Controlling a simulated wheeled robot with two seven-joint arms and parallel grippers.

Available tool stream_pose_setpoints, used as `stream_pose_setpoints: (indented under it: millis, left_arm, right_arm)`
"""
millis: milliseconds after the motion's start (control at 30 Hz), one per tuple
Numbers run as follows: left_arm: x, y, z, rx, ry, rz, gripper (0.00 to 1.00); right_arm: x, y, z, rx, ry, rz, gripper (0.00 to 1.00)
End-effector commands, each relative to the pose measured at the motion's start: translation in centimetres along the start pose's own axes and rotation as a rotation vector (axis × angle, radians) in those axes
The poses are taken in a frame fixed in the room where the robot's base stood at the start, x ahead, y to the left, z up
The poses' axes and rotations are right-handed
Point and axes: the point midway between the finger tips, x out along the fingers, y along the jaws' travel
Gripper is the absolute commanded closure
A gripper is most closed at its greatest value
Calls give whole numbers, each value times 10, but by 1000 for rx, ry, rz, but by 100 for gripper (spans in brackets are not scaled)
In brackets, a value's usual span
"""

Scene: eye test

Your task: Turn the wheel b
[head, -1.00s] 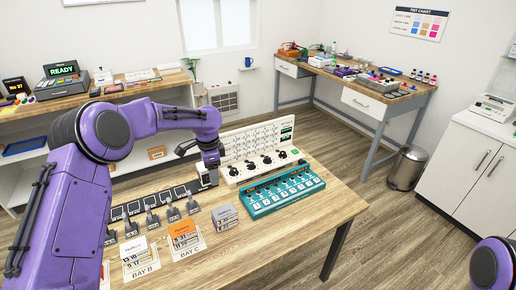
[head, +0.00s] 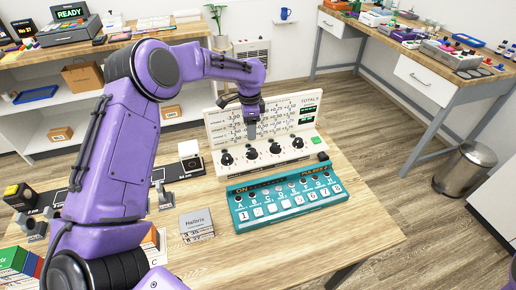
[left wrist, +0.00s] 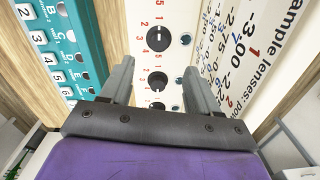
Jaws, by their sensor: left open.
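A white panel (head: 215,122) stands upright on the wooden table, with printed lens powers and a row of several black wheels on its base. The second wheel from the left (head: 251,153) is just below my left gripper (head: 252,132). No letters on the wheels are readable, so I cannot tell which is b. In the left wrist view my open left gripper (left wrist: 158,68) has one finger on each side of the wheel row. One black wheel (left wrist: 158,38) shows beyond the fingertips and another (left wrist: 157,81) between the fingers. No contact is visible. My right gripper is out of sight.
A teal box (head: 288,205) with lettered holes and numbered keys lies right in front of the panel. A small stack of boxes (head: 196,225) stands to its left. Bare tabletop (head: 350,215) lies to the right. A green button (head: 316,140) is at the panel's right end.

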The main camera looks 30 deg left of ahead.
Motion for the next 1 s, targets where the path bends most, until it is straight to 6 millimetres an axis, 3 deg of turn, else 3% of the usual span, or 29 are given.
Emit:
stream_pose_setpoints:
  millis: [167,533,667,900,933,1000]
  left_arm:
    - [18,1,-3,5,-1,2,39]
    - [94,1,-4,7,-1,1,39]
    - [105,1,-4,5,1,-1,39]
    - [107,0,-4,5,1,-2,39]
    - [107,0,-4,5,1,-2,42]
    - [107,0,-4,5,1,-1,65]
  right_arm:
    - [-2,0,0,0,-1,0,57]
    - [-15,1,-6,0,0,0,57]
    - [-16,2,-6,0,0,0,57]
    - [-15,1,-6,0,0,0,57]
    - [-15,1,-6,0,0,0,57]
    - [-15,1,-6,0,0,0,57]
